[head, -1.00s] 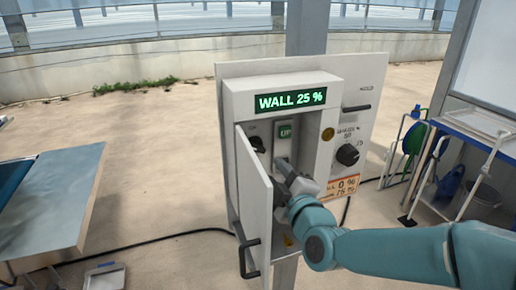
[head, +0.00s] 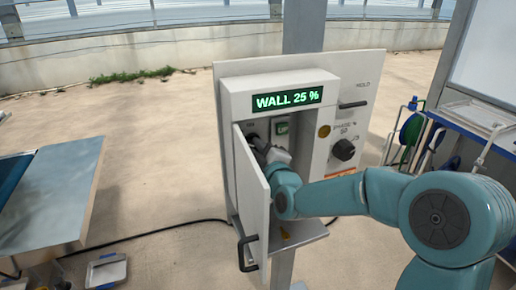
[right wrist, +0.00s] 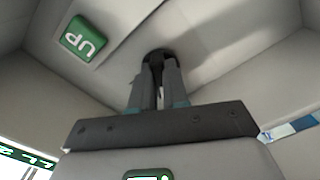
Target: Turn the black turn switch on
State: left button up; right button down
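The black turn switch (head: 252,137) is inside the open control box, at the left of its back panel; my right gripper covers most of it in the head view. In the right wrist view the black turn switch (right wrist: 157,54) shows as a dark round base at the fingertips. My right gripper (head: 260,147) reaches past the door, and its fingers (right wrist: 158,70) are close together on either side of the switch's handle. Which way the handle points is hidden. My left gripper is not in view.
A green UP button (head: 281,127) sits right of the switch, also seen in the wrist view (right wrist: 84,38). The box door (head: 252,190) stands open on the left. The display (head: 287,100) reads WALL 25 %. A larger black knob (head: 344,149) and a black handle (head: 353,104) are outside, right.

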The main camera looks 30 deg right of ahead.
jog(key=shift+a+f+m+b, duration=0.1)
jog(key=shift+m+b, duration=2.75)
jog(key=shift+m, duration=0.05)
jog(key=shift+a+f+m+b, duration=0.1)
jog(key=shift+m+b, duration=2.75)
jog(key=shift+m, duration=0.05)
jog(key=shift+r, duration=0.1)
jog(key=shift+m, duration=0.3)
jog(key=c, duration=1.1)
grip_release()
